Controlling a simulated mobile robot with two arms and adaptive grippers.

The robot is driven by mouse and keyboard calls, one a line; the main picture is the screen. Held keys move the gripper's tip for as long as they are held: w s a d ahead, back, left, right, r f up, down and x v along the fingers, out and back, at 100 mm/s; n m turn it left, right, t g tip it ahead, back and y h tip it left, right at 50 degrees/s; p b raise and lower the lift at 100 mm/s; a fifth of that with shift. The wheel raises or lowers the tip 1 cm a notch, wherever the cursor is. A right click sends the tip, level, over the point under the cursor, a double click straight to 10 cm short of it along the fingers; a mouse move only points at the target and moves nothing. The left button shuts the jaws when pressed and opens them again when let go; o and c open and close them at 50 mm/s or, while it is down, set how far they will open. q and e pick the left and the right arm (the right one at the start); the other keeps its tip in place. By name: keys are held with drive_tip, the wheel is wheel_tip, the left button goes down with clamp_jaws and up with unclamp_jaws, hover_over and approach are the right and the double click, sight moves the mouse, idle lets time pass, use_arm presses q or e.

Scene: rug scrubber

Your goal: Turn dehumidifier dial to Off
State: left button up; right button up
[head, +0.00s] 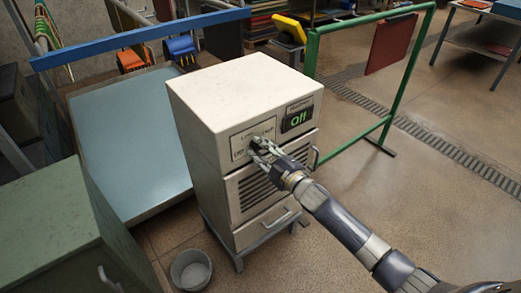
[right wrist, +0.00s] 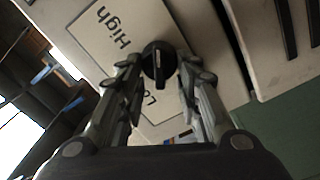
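The dehumidifier (head: 215,92) is a pale box-shaped cabinet, with a small dark display (head: 297,119) on its front showing "Off" in green. In the right wrist view, its black round dial (right wrist: 158,60) sits on a white plate marked "High" and partly hidden "Lo…". My right gripper (right wrist: 160,72) is at the front panel, with one finger on each side of the dial. The fingers are spread, with small gaps to the dial; contact is not clear. In the head view the right gripper (head: 262,150) covers most of the dial. My left gripper is not in view.
A grey bucket (head: 191,270) stands on the floor in front. A green cabinet (head: 45,215) is at the left. A blue-topped table (head: 125,150) stands behind it, and a green frame (head: 405,75) at the right. Floor to the right is open.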

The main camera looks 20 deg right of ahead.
drive_tip(key=shift+o, duration=1.2)
drive_tip(key=v, duration=1.2)
drive_tip(key=s+d+f+m+g+h, duration=0.2)
drive_tip(key=s+f+m, duration=0.15)
drive_tip(key=f, duration=0.75)
drive_tip(key=s+d+f+m+g+h, duration=0.2)
drive_tip(key=s+f, duration=0.2)
drive_tip(key=f, duration=0.6)
drive_tip(key=s+d+f+m+g+h, duration=0.1)
drive_tip(key=s+d+f+m+g, duration=0.2)
drive_tip(key=f, duration=0.8)
drive_tip(key=s+a+f+m+g+h, duration=0.15)
drive_tip(key=s+f+g, duration=0.25)
drive_tip(key=s+f, duration=1)
drive_tip(key=s+a+f+m+g, duration=0.1)
drive_tip(key=s+f, duration=0.1)
drive_tip(key=s, duration=0.5)
drive_tip(key=s+a+f+m+g, duration=0.1)
drive_tip(key=s+a+f+g, duration=0.1)
drive_tip(key=s, duration=0.6)
drive_tip(key=s+a+f+m+g, duration=0.1)
drive_tip(key=s+a+f+g, duration=0.1)
drive_tip(key=s, duration=0.6)
drive_tip(key=shift+a+f+m, duration=0.25)
drive_tip(key=shift+f+m, duration=0.15)
drive_tip(key=shift+f, duration=0.05)
